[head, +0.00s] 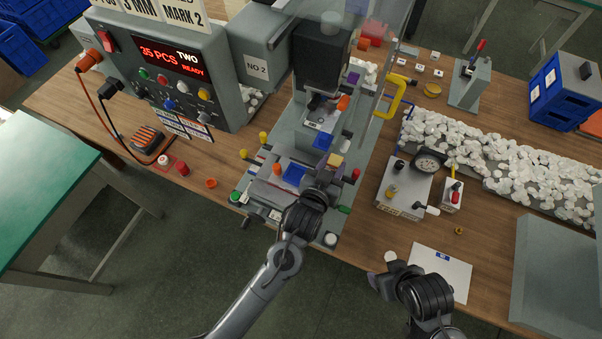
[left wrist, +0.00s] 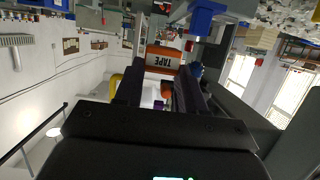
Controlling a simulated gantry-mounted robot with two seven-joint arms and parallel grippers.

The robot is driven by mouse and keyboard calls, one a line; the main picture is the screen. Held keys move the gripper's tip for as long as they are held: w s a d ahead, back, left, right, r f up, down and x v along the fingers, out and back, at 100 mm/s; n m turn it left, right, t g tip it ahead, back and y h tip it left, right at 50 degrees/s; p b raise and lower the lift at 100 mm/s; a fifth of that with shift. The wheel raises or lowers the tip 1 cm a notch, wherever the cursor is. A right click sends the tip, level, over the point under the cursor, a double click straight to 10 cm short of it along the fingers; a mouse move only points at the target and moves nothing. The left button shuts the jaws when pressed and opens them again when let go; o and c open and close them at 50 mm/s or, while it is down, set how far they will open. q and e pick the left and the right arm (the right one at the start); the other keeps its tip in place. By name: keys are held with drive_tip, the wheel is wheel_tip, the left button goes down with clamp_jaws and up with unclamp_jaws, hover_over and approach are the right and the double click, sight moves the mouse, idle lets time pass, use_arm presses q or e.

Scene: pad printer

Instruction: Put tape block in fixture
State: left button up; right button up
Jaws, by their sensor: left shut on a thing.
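My left gripper (head: 328,174) is shut on the tape block, above the front of the pad printer's grey bed. The block (left wrist: 163,60) shows in the left wrist view as an orange-brown block with TAPE lettering, between the two dark fingers (left wrist: 158,88). In the head view a small tan face of it (head: 335,160) shows at the fingertips. The blue square fixture (head: 294,174) is on the bed just left of the gripper. I cannot tell whether the block touches anything below. My right gripper (head: 382,272) is at the table's front edge, its finger gap unclear.
The printer head (head: 322,55) and a clear guard with a yellow handle (head: 392,97) stand behind the fixture. The control box (head: 170,70) is at left. A grey gauge block (head: 404,188) and a tray of white pieces (head: 500,155) are at right.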

use_arm(q)
drive_tip(key=p, duration=0.1)
hover_over(292, 179)
wheel_tip(292, 179, down, 7)
drive_tip(key=shift+r, duration=0.15)
drive_tip(key=shift+f, duration=2.05)
drive_tip(key=o, duration=1)
drive_tip(key=shift+o, duration=0.2)
drive_tip(key=shift+s, duration=0.1)
